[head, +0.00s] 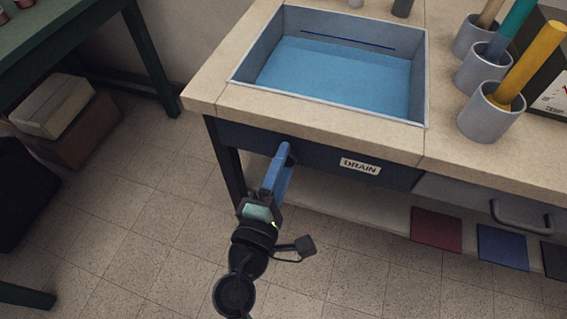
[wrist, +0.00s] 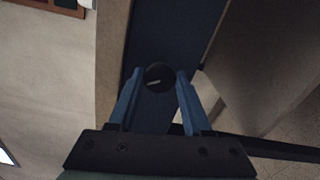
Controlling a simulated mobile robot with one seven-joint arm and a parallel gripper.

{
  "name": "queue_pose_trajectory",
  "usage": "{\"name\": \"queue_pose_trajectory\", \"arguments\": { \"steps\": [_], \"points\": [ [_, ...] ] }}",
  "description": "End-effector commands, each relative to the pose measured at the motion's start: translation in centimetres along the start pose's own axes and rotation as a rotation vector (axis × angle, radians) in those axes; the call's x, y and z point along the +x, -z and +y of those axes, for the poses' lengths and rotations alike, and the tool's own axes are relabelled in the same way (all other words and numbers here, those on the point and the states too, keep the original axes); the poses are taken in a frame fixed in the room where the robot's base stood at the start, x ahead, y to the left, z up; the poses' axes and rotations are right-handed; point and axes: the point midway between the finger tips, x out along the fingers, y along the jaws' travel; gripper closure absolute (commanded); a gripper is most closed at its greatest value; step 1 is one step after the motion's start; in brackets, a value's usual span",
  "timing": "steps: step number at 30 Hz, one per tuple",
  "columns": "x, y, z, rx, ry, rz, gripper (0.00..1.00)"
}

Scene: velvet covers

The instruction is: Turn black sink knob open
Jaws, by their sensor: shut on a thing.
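The round black sink knob (wrist: 158,76) shows between my blue fingers in the wrist view. A short pale mark on its face lies nearly level, slightly tilted. My gripper (wrist: 160,82) is shut on the knob, with one finger on each side. In the head view, my gripper (head: 284,158) reaches up to the dark blue front panel under the sink, left of the DRAIN label (head: 360,166). The knob is mostly hidden there by the fingers. The sink (head: 236,75) above is filled with blue water (head: 335,78).
Grey cups (head: 483,122) with coloured handles stand on the beige counter (head: 320,120) right of the sink. A drawer handle (head: 520,216) sticks out at the right. A green table (head: 75,35) and boxes (head: 75,135) are at the left. The tiled floor between is clear.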

Motion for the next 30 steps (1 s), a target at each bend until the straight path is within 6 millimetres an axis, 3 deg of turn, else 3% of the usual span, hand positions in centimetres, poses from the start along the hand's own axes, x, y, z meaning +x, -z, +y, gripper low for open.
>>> {"name": "queue_pose_trajectory", "arguments": {
  "steps": [8, 9, 13, 23, 30],
  "points": [
    [0.0, 0.0, -0.1, 0.005, 0.002, 0.001, 1.0],
    [0.0, 0.0, -0.1, 0.005, 0.002, 0.001, 0.46],
    [0.0, 0.0, 0.0, 0.003, 0.001, 0.001, 0.22],
    [-0.2, 0.0, 0.0, 0.001, 0.001, 0.0, 0.21],
    [-3.4, 0.0, -0.2, 0.0, 0.004, 0.002, 0.21]
  ]
}}
